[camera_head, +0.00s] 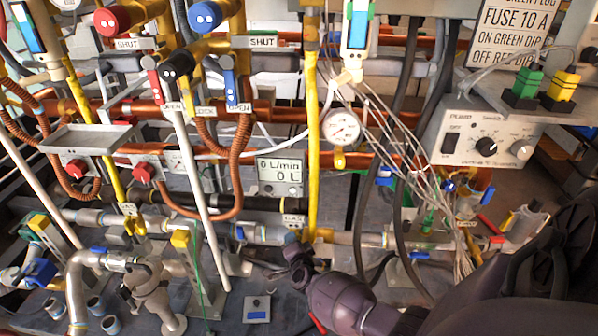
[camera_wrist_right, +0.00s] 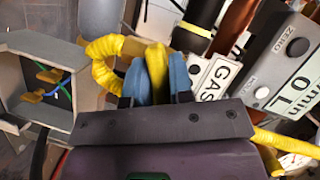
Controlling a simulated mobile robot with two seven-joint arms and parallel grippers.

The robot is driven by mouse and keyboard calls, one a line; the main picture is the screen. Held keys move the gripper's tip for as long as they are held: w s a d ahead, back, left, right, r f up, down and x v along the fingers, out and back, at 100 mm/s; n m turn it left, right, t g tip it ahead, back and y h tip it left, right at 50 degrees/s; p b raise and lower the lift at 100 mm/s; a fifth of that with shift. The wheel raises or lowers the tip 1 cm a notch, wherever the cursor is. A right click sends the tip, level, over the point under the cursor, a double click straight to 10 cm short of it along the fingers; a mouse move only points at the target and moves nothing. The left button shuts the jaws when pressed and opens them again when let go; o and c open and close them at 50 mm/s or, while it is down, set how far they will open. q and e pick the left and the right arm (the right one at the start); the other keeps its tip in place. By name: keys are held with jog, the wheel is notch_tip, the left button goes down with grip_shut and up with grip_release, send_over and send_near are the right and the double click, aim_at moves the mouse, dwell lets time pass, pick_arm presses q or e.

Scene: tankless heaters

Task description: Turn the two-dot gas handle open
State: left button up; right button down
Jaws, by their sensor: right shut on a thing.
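My right gripper (camera_head: 292,243) reaches in from the lower right of the head view, low beside the yellow gas pipe (camera_head: 313,130). In the right wrist view my right gripper (camera_wrist_right: 157,80) has its blue finger pads closed on both sides of a yellow handle (camera_wrist_right: 156,62). A white GAS label (camera_wrist_right: 215,78) is just right of the fingers; it also shows small above the gripper in the head view (camera_head: 294,220). The fingers hide much of the handle, and I cannot make out dots on it. My left gripper is not in view.
A flow display (camera_head: 280,177) reading 0 L is close above the gripper, and also at the right of the wrist view (camera_wrist_right: 290,75). Copper pipes, loose cables and a pump control box (camera_head: 485,137) crowd the area. A grey open box (camera_wrist_right: 40,80) with wires is left in the wrist view.

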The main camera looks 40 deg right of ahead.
jog(key=shift+w+a+r+n+g+h+p, duration=0.15)
jog(key=shift+r+n+g+p, duration=0.15)
jog(key=shift+n+p, duration=0.25)
jog(key=shift+w+r+n+g+h+p, duration=0.15)
jog(key=shift+n+g+p, duration=0.2)
jog(key=shift+n, duration=0.2)
jog(key=n, duration=0.1)
jog(key=n+g+p, duration=0.1)
jog(key=shift+s+f+n+g+p, duration=0.15)
jog(key=shift+f+n+g+p, duration=0.05)
jog(key=shift+n+g+p, duration=0.1)
jog(key=shift+f+n+g+h, duration=0.2)
jog(key=shift+n+g+h, duration=0.3)
jog(key=shift+n, duration=0.4)
jog(key=shift+s+n+g+h, duration=0.1)
jog(key=shift+n+g+h, duration=0.2)
jog(key=shift+n, duration=0.2)
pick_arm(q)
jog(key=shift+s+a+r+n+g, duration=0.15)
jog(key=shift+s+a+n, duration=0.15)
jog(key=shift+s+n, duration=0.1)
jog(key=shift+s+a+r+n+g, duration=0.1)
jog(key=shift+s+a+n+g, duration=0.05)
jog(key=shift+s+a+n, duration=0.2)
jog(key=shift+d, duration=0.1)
pick_arm(e)
jog(key=shift+n, duration=0.3)
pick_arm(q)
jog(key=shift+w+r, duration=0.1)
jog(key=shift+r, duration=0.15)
